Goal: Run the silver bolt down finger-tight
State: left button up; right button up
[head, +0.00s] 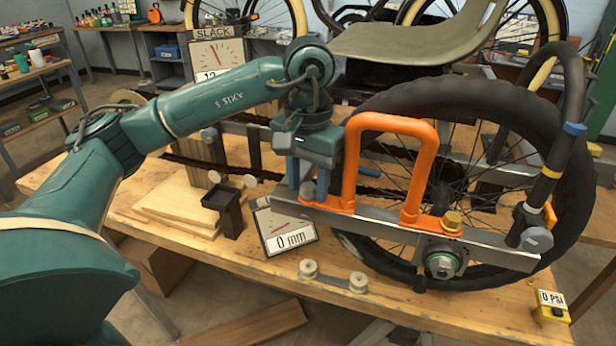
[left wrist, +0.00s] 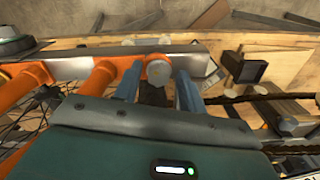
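The silver bolt (head: 307,190) sits at the left end of the grey metal bar (head: 375,229), at the foot of the orange U-shaped handle (head: 350,165). It also shows in the left wrist view (left wrist: 158,71) as a round head on the bar. My left gripper (head: 307,182) reaches down over it, with one blue finger on each side. In the left wrist view the fingers (left wrist: 158,92) stand apart, with narrow gaps visible beside the head. How far the bolt is screwed in is hidden. A gold bolt (head: 452,221) sits farther right on the bar. My right gripper is not in view.
The black-tyred wheel (head: 565,190) stands behind the bar. A dial reading 0 mm (head: 288,236), an open black box (head: 230,211) and a small link (head: 333,278) are on the wooden bench (head: 235,258). A yellow 0 PSI gauge (head: 552,308) is at right.

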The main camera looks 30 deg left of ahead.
pick_arm(q)
jog(key=n, duration=0.4)
jog(key=shift+f+n, duration=0.1)
jog(key=shift+n, duration=0.3)
jog(key=n, duration=0.4)
jog(key=shift+a, duration=0.15)
jog(key=shift+c, duration=0.6)
jog(key=shift+w, duration=0.1)
jog(key=c, duration=0.4)
